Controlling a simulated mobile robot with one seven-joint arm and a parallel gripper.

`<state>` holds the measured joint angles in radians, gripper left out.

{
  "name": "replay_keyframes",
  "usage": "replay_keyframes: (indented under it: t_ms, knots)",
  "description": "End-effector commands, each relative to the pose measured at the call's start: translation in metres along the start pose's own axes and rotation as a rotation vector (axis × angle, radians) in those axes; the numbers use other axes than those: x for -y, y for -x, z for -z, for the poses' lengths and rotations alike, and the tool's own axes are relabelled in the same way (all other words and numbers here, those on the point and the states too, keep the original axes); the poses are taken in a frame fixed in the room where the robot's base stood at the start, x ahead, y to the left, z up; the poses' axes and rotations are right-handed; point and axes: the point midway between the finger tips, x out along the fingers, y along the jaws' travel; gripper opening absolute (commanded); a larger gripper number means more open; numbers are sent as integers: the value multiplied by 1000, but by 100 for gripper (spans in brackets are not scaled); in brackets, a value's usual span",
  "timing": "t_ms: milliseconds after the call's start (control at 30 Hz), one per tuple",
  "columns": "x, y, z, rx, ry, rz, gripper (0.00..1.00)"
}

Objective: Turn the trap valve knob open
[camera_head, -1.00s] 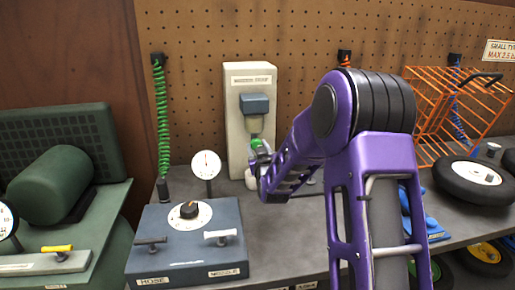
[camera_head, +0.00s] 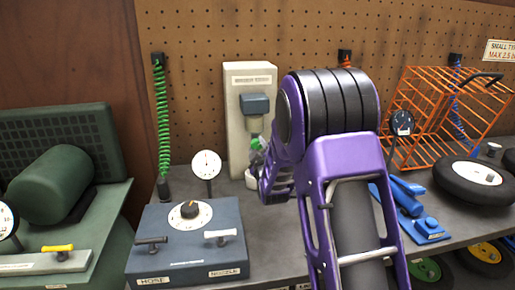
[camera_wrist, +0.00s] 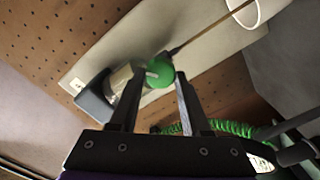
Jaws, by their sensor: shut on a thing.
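The trap valve knob is a small round green knob (camera_wrist: 158,73) with a pale mark, under the clear bowl of the moisture trap (camera_head: 254,104) on a beige wall panel. In the wrist view my gripper (camera_wrist: 160,82) has one black finger on each side of the knob and is shut on it. In the head view, my purple arm reaches in from the right and partly hides my gripper and the knob. A bit of green (camera_head: 257,143) shows at the gripper there. A thin stem runs beside the knob in the wrist view.
A blue-grey box (camera_head: 185,238) with a dial, two handles and a white gauge (camera_head: 206,165) stands front left. A coiled green hose (camera_head: 162,115) hangs behind it. A blue foot pump (camera_head: 415,208), an orange cage (camera_head: 440,105) and a tyre (camera_head: 475,183) are at right.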

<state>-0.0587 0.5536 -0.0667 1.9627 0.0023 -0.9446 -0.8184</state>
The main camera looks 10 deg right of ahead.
Motion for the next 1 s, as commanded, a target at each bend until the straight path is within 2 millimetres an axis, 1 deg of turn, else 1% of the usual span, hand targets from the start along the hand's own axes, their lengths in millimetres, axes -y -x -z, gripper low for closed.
replay_keyframes:
  t_ms: [600,800,1000]
  knots:
    - [3,0,0,-2,579,1,0]
    - [3,0,0,-2,733,1,0]
    - [3,0,0,-1,844,1,0]
